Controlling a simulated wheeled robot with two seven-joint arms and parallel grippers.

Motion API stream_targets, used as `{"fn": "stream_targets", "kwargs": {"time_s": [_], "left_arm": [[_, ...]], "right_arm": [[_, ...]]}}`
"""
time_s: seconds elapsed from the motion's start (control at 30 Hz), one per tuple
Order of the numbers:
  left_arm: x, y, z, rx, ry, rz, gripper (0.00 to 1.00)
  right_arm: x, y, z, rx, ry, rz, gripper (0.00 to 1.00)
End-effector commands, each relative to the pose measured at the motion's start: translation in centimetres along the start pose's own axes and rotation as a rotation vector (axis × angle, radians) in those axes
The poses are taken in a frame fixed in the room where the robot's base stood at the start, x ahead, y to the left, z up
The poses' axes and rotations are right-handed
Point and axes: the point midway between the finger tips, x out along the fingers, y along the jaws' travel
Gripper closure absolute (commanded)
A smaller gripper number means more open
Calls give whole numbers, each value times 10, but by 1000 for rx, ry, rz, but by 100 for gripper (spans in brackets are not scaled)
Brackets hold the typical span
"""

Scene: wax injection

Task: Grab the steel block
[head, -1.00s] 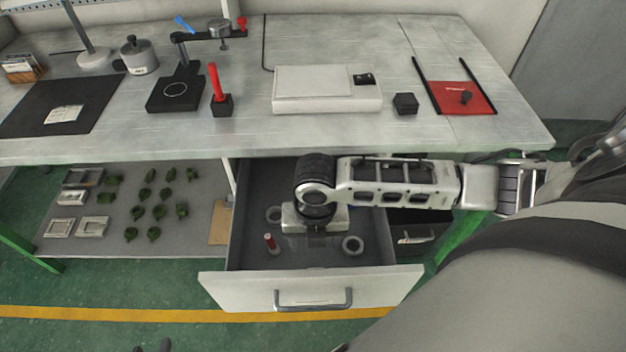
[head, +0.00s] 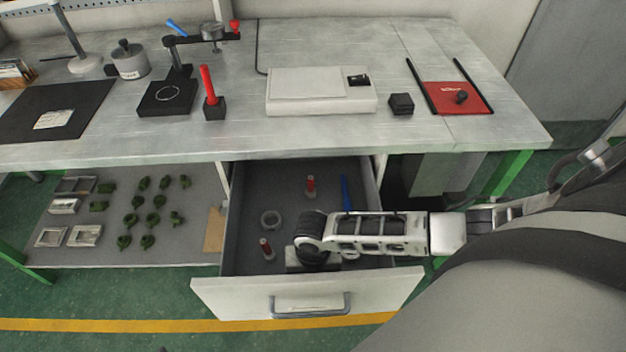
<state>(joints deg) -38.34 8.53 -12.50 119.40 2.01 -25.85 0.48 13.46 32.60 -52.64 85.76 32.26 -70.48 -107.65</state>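My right gripper (head: 312,266) is inside the open drawer (head: 225,300), low and near its front panel. My wrist covers its fingers, so I cannot tell whether they are open or shut, or whether they hold anything. No thing in the drawer shows clearly as the steel block; it may be hidden under my wrist. A small dark cube-like block (head: 401,104) stands on the tabletop right of the white device, far from my gripper. I cannot tell its material. My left gripper is not in view.
The drawer holds a grey ring (head: 270,219), two red-topped pieces (head: 310,186) (head: 266,248) and a blue strip (head: 345,194). The workbench (head: 330,135) overhangs the drawer's back. A white device (head: 320,93) and a red mat (head: 440,92) lie on top.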

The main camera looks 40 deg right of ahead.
Motion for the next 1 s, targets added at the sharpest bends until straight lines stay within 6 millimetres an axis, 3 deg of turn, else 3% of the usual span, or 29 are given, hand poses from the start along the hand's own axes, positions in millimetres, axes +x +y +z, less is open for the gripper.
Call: {"fn": "stream_targets", "kwargs": {"time_s": [0.1,0.33,0.53,0.83,1.0], "left_arm": [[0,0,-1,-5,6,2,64],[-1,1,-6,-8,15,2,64],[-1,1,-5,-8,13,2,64],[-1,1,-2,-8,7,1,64],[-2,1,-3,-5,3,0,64]], "right_arm": [[10,0,0,-1,0,1,38],[11,0,0,-1,0,1,38],[10,0,0,-1,0,0,94],[9,0,0,-1,-1,2,95],[-3,0,1,0,-3,2,95]]}}
